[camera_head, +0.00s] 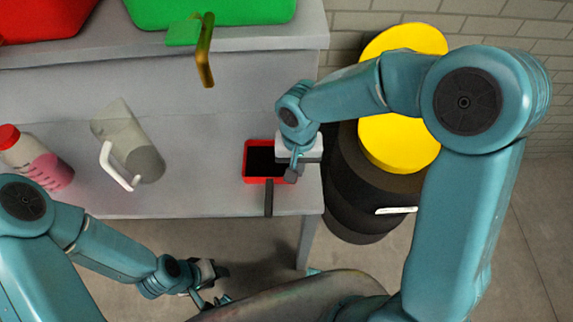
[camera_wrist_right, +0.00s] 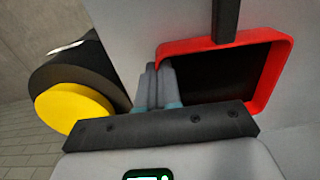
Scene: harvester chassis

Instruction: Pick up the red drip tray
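The red drip tray (camera_head: 247,160) has a red rim, a black inside and a dark handle (camera_head: 269,198) over the front edge of the grey counter. My right gripper (camera_head: 294,172) is at the tray's right side in the head view. In the right wrist view, its fingers (camera_wrist_right: 158,86) are close together at one side wall of the tray (camera_wrist_right: 281,62), one outside and one inside, and look shut on that wall. The fingers hide part of the wall. My left gripper (camera_head: 211,303) looks open and empty, low in front of the counter.
A clear jug (camera_head: 128,140) with a white handle and a pink bottle (camera_head: 39,160) stand left on the counter (camera_head: 215,195). A green container (camera_head: 220,12) with a brass spout is behind. Dark drums with yellow tops (camera_head: 395,145) stand right of the counter.

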